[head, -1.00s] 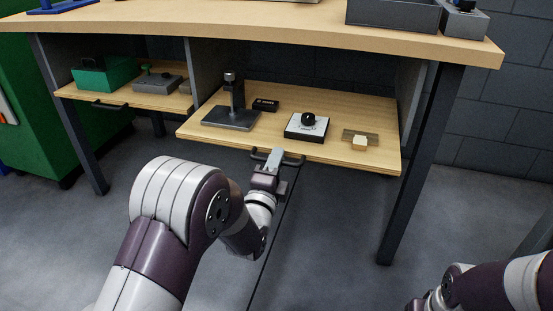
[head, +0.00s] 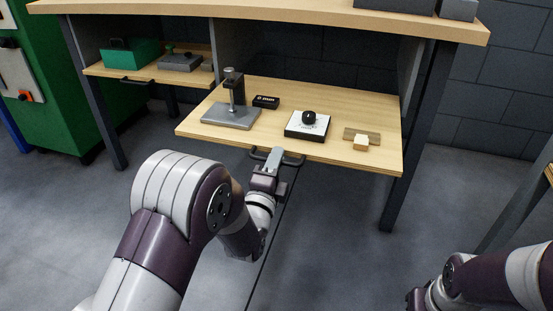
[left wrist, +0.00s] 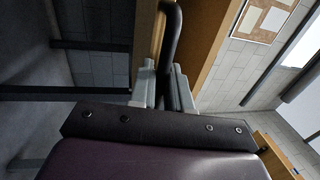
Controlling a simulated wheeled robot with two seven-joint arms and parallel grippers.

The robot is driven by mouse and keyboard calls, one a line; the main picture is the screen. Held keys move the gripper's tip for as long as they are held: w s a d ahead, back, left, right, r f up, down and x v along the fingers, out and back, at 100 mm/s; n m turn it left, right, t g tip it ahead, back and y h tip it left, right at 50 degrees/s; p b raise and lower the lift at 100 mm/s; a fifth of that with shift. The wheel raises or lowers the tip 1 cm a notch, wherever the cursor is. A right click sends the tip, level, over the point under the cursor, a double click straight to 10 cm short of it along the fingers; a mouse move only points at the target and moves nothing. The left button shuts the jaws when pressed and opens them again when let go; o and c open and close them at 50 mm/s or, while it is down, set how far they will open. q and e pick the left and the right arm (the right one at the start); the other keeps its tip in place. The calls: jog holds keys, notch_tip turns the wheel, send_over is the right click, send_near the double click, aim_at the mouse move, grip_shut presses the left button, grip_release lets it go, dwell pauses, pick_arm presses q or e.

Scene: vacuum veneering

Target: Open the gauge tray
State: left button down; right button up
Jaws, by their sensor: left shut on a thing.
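The gauge tray (head: 260,142) is a pale wooden pull-out board under the bench top, and it stands well out past the bench's front edge. It carries a gauge stand, a small black block, a white-topped block with a black knob, and a wooden piece. My left gripper (head: 274,160) is shut on the black bar handle (head: 292,160) at the tray's front edge. In the left wrist view, the handle (left wrist: 172,40) runs between the two grey fingers (left wrist: 165,88). My right arm shows at the lower right, but its gripper is out of frame.
A second tray (head: 150,70) at the left holds a green box (head: 130,52) and a grey block with a green knob. Dark bench legs (head: 405,150) stand on both sides. A green cabinet (head: 60,80) is at far left. The floor in front is clear.

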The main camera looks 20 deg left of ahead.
pick_arm(q)
jog(key=c, duration=1.3)
grip_release()
jog(key=shift+c, duration=0.2)
jog(key=s+f+p, duration=0.2)
jog(key=s+p, duration=0.2)
jog(key=s, duration=0.8)
jog(key=shift+s+a+f, duration=0.2)
jog(key=shift+s, duration=0.05)
